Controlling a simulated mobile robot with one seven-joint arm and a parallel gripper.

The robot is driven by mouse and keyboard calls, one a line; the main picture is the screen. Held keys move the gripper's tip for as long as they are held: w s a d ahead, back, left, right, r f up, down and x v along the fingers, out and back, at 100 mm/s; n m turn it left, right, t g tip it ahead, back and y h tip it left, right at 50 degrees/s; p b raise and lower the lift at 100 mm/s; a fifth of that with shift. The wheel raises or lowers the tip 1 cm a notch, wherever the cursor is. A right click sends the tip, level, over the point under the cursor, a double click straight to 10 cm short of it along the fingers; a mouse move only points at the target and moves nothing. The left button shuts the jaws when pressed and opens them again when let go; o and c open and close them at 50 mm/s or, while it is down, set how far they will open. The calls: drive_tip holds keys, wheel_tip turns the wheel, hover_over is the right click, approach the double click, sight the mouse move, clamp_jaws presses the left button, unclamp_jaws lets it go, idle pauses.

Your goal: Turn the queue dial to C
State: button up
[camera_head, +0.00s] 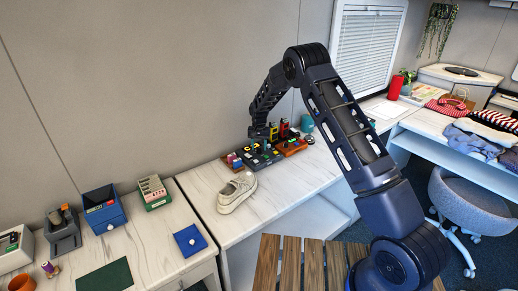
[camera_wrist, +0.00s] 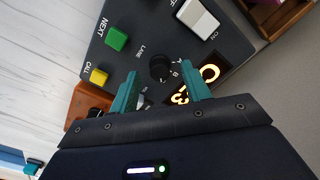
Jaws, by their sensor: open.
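The queue dial (camera_wrist: 161,67) is a round black knob on a dark control panel (camera_wrist: 133,22), with the word LANE beside it. The letters A and B show to its right; no C letter by the dial can be made out, and its pointer direction is unclear. My gripper (camera_wrist: 159,75) is open, its two teal fingers on either side of the dial in the wrist view. Whether they reach down around it or hover above cannot be told. In the head view my gripper (camera_head: 262,136) is over the cluttered panels on the counter, and the dial is too small to make out.
The panel also has a green NEXT button (camera_wrist: 116,39), a yellow CALL button (camera_wrist: 99,76), a white switch (camera_wrist: 198,18) and a lit display (camera_wrist: 208,74), partly hidden by a finger. An orange unit (camera_wrist: 88,97) adjoins. A shoe (camera_head: 237,193) lies in front on the counter.

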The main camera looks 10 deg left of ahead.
sight(259, 149)
wheel_tip(259, 149, up, 10)
drive_tip(key=shift+f, duration=0.2)
idle(0.3)
drive_tip(key=s+d+r+t, duration=0.1)
drive_tip(key=s+d+r, duration=0.1)
drive_tip(key=d+r, duration=0.65)
drive_tip(key=s+d+r, duration=0.3)
drive_tip(key=d+r, duration=0.4)
drive_tip(key=r, duration=0.2)
drive_tip(key=s+d+r+t+y, duration=0.1)
drive_tip(key=s+d+r, duration=1)
drive_tip(key=d, duration=0.3)
drive_tip(key=s+d+r+t, duration=0.1)
drive_tip(key=s+d+r, duration=0.1)
drive_tip(key=s+d, duration=0.4)
drive_tip(key=s+d+r, duration=0.2)
drive_tip(key=s+d, duration=0.2)
drive_tip(key=s, duration=0.4)
drive_tip(key=s+d+f, duration=0.2)
drive_tip(key=s+d, duration=0.1)
drive_tip(key=s, duration=0.5)
drive_tip(key=s+d+f+t+h, duration=0.1)
drive_tip(key=s+d+f, duration=0.1)
drive_tip(key=s, duration=0.6)
drive_tip(key=shift+s+d+m+t, duration=0.3)
drive_tip(key=shift+s+d+m, duration=0.1)
